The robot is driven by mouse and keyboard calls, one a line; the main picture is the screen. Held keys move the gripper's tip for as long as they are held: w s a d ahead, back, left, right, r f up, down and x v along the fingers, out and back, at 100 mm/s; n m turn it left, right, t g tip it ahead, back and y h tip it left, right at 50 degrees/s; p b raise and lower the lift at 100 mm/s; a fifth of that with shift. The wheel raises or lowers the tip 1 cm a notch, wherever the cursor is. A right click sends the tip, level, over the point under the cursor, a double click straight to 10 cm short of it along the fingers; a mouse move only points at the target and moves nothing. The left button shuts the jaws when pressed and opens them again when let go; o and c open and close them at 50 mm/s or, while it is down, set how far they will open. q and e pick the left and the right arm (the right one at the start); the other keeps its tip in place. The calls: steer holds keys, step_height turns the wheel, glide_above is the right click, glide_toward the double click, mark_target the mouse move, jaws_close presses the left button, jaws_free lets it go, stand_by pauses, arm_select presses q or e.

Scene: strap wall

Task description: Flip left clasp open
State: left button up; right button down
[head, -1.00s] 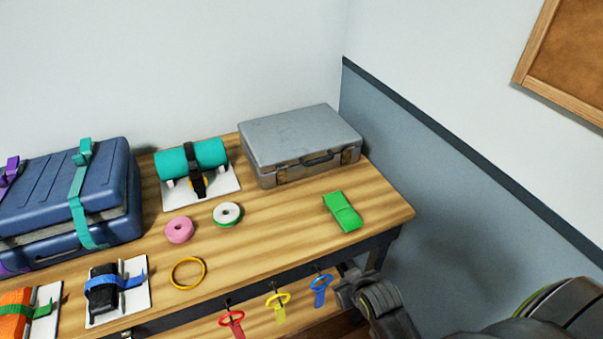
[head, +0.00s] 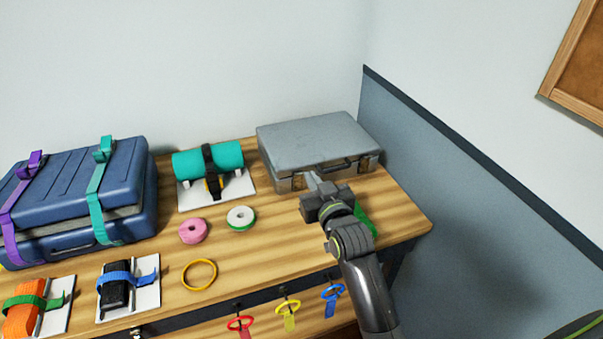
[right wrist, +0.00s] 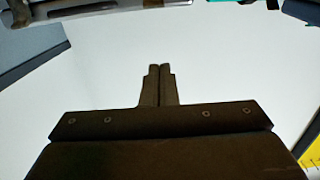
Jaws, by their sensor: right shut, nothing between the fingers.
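The grey case (head: 318,140) stands shut at the back right of the table. Its left clasp (head: 297,183) is on the front face, just left of my fingertips, and looks closed, though it is small. The right clasp (head: 363,164) is at the other end of the front. My right gripper (head: 313,179) is shut and empty, its tips close to the case front by the left clasp; I cannot tell whether they touch. In the right wrist view the shut fingers (right wrist: 160,69) point up toward a strip of the case (right wrist: 85,10). My left gripper is out of view.
A green strap bundle (head: 366,220) lies partly behind my right arm. A teal roll (head: 225,159) on a white board stands left of the case. Pink tape (head: 193,231) and green-white tape (head: 241,217) lie in front. A wall rises at right.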

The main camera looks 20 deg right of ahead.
steer(key=p, duration=0.2)
glide_above(301, 174)
steer(key=f, duration=0.2)
steer(key=s+f, duration=0.1)
steer(key=shift+a, duration=0.25)
steer(key=shift+s+f, duration=0.4)
steer(key=shift+f, duration=0.3)
